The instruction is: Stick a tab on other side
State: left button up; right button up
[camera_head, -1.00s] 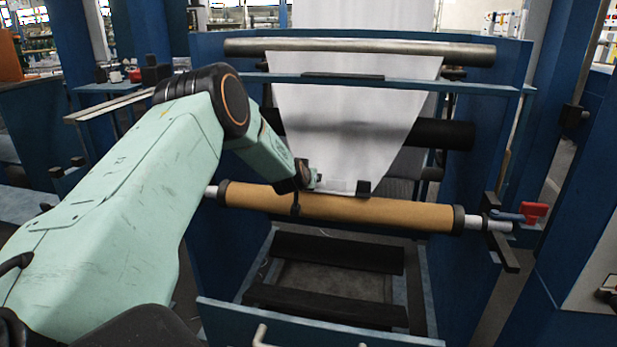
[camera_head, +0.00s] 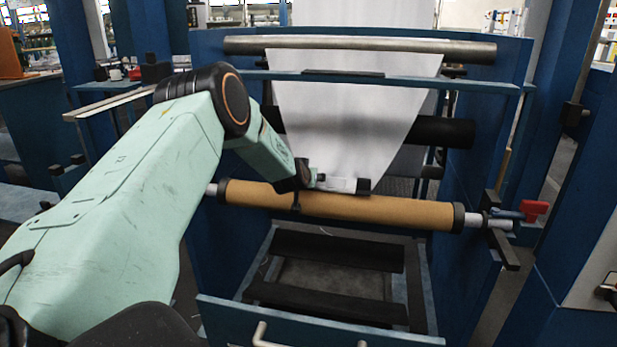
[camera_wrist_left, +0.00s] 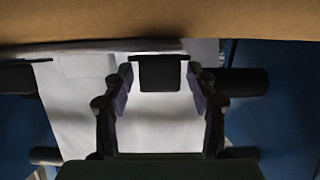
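A white sheet (camera_head: 350,110) hangs down and narrows to a lower edge just above the brown roll (camera_head: 385,210). A small black piece (camera_head: 363,186) sits at the right end of that edge. A pale patch (camera_head: 338,183) lies left of it. My left gripper (camera_head: 313,180) is at the edge's left part, mostly hidden in the head view. In the left wrist view its fingers (camera_wrist_left: 162,80) stand apart, with a dark rectangular piece (camera_wrist_left: 160,74) between them against the sheet (camera_wrist_left: 75,110). I cannot tell whether they grip it. My right gripper is not in view.
A metal bar (camera_head: 360,48) and a blue crossbar (camera_head: 460,86) span the frame above. A red handle (camera_head: 535,211) is at the roll's right end. Blue uprights stand on both sides. Below the roll is an open frame with dark bars (camera_head: 335,250).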

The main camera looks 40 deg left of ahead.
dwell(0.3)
pick_arm(q)
jog(key=v, duration=1.2)
jog(key=shift+a, duration=0.1)
dwell(1.6)
